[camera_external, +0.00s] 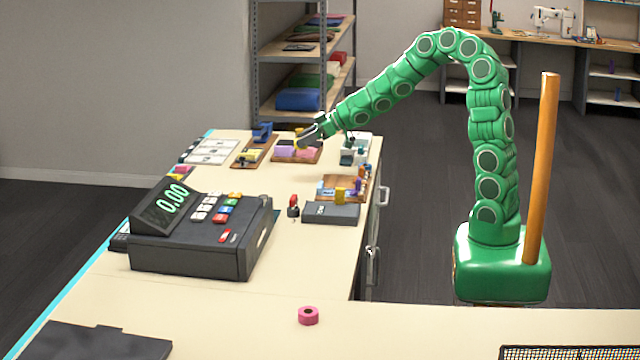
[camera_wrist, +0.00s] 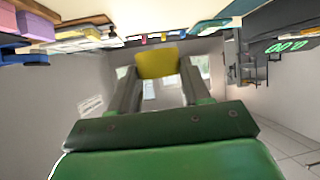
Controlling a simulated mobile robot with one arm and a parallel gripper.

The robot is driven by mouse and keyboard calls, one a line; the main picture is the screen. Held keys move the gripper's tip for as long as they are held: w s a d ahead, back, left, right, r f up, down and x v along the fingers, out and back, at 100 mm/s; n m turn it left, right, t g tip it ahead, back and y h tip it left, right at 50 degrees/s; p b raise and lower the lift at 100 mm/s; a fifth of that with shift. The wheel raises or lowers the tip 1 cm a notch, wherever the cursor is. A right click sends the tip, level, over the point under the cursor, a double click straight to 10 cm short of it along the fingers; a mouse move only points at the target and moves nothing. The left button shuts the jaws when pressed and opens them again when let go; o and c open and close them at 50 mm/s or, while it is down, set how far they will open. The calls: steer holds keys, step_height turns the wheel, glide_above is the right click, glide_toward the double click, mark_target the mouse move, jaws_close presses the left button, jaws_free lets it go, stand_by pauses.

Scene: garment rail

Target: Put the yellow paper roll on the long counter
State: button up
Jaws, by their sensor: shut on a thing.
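My gripper (camera_external: 305,138) is at the far part of the long counter (camera_external: 300,262), at the end of my green arm reaching left. It is shut on the yellow paper roll (camera_wrist: 157,63), which shows between the two dark fingers in the wrist view. In the external view only a small yellow part of the roll (camera_external: 298,137) shows beside the gripper, in front of a wooden tray with pink and purple pieces (camera_external: 297,153). The roll looks held above the counter top; the exact gap is unclear.
A black cash register (camera_external: 195,235) stands on the counter's left side. A dark box (camera_external: 331,213), a small red-topped item (camera_external: 293,206) and wooden trays crowd the far part. A pink roll (camera_external: 308,316) lies near the front. Counter space between register and pink roll is clear.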

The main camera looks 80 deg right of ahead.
steer(key=w+a+r+n+y, duration=0.15)
steer(key=w+a, duration=0.25)
steer(key=a, duration=0.6)
steer(key=w+a+r+y, duration=0.1)
steer(key=w+a+r, duration=0.25)
steer(key=a, duration=0.75)
steer(key=s+d+f, duration=0.1)
steer(key=s+d, duration=0.1)
steer(key=d, duration=0.4)
steer(key=s+d+f+m+h, duration=0.1)
steer(key=s+d+f, duration=0.1)
steer(key=d, duration=0.5)
steer(key=s+d+f+h, duration=0.1)
steer(key=s+d, duration=0.2)
steer(key=d, duration=0.4)
steer(key=shift+d+f+m, duration=0.1)
steer(key=shift+f+m, duration=0.15)
steer(key=shift+f, duration=0.15)
steer(key=s+d+f+m+h, duration=0.1)
steer(key=s+d+f, duration=0.1)
steer(key=s+d, duration=0.6)
glide_above(353, 171)
steer(key=shift+a+f+m+h, duration=0.1)
steer(key=shift+f+m+h, duration=0.3)
steer(key=shift+f+h, duration=0.05)
steer(key=shift+f, duration=4.8)
